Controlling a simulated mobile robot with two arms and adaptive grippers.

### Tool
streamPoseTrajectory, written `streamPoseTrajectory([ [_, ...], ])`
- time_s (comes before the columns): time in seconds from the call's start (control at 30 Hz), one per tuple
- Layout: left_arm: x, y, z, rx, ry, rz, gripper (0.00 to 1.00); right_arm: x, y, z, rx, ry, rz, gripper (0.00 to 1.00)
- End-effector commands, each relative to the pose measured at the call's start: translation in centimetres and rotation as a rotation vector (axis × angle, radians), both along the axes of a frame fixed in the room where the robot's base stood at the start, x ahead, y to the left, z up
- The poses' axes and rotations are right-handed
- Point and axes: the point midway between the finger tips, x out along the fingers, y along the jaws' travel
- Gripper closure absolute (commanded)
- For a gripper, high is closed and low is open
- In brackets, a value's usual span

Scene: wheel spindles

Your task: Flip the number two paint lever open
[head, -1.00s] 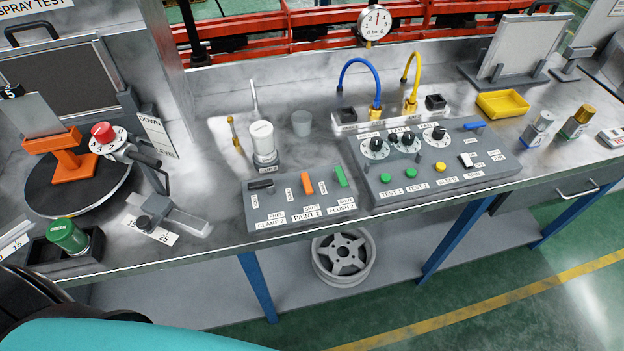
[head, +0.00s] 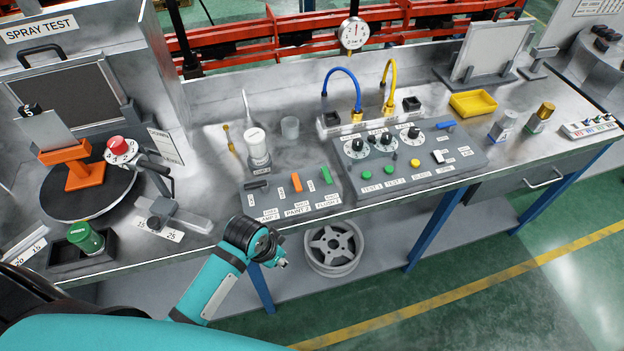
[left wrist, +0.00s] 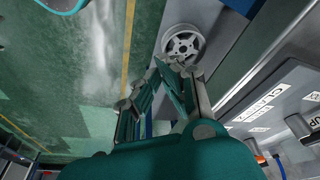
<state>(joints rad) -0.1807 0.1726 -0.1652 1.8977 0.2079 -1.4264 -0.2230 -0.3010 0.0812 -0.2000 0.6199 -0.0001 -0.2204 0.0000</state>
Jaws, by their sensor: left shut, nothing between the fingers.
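The number two paint lever is a small orange lever (head: 296,182) standing on the grey panel (head: 330,204), above the "PAINT 2" label. It stands between a dark lever (head: 257,185) over the clamp label and a green lever (head: 326,175). My left gripper (head: 281,263) is in front of the bench edge, below and apart from the panel, mostly hidden by its wrist. In the left wrist view the gripper (left wrist: 176,68) has its fingers together and empty. A bit of orange (left wrist: 261,159) shows there at the lower right, beside the panel. My right gripper is not in view.
A white cup-like container (head: 257,148) stands behind the panel. A larger panel (head: 400,180) with dials and buttons lies to the right. A wheel (head: 333,246) rests on the shelf below. The bench front edge lies between my gripper and the panel.

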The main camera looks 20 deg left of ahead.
Motion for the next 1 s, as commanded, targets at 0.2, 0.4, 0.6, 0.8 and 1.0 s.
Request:
streamPoseTrajectory([
  [0.2, 3.5, -0.2, 4.3, -0.005, -0.015, -0.112, 1.00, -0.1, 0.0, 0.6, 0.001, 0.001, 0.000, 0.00],
  [0.4, 8.3, -0.1, 7.0, -0.010, -0.025, -0.236, 1.00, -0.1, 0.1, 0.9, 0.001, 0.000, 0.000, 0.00],
  [0.6, 14.0, 0.5, 11.8, -0.020, -0.039, -0.398, 1.00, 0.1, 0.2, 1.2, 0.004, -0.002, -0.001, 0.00],
  [0.8, 17.3, 1.1, 15.8, -0.031, -0.053, -0.506, 1.00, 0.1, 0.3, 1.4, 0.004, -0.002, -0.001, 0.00],
  [1.0, 18.2, 1.3, 17.0, -0.035, -0.057, -0.542, 1.00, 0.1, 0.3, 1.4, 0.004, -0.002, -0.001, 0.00],
])
